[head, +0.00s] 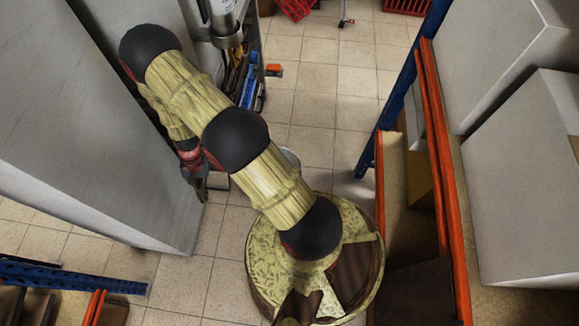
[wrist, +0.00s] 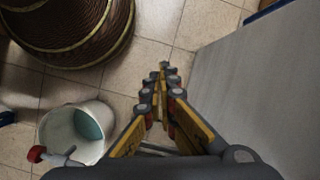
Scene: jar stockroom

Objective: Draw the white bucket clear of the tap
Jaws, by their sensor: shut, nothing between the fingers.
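The white bucket (wrist: 104,116) stands on the tiled floor at the lower left of the wrist view, with a blue-green patch inside. The tap, with a red knob (wrist: 37,153) and grey metal body, overlaps the bucket's near rim in that view. In the head view, a pale curved rim (head: 291,157), likely the bucket, shows behind my arm, which hides most of it. My gripper (wrist: 163,68) is shut and empty, to the right of the bucket and apart from it. It hangs at the left in the head view (head: 203,196), pointing down.
A large grey panel (wrist: 265,85) stands close on the gripper's right in the wrist view. An orange and blue rack (head: 432,150) with boxes lines the right of the head view. Tiled floor (head: 310,95) is clear beyond my arm. Red crates (head: 295,8) lie far back.

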